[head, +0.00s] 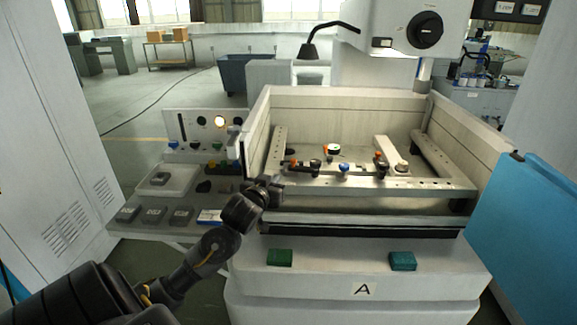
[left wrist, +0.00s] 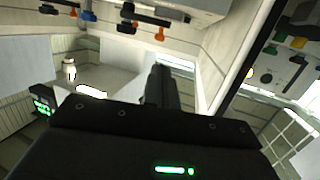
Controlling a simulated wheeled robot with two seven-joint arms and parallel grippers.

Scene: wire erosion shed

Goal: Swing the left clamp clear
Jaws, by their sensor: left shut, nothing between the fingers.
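The left clamp (head: 304,166) is a dark bar with an orange part on the front rail (head: 430,188) of the machine's tank. A second clamp (head: 381,166), also dark and orange, is further right on the rail. A blue knob (head: 344,168) is between them. My left gripper (head: 272,184) is at the tank's left front corner, left of the left clamp and apart from it. Its fingers are shut and empty; they also show in the left wrist view (left wrist: 160,82). That view shows a dark clamp bar (left wrist: 145,16) with orange parts at the top. My right gripper is out of view.
The tank's left wall (head: 256,132) rises close to my left gripper. A side table with trays (head: 165,180) and a button panel (head: 200,125) is at left. A machine head (head: 400,30) hangs above the back. A blue panel (head: 525,215) is at right.

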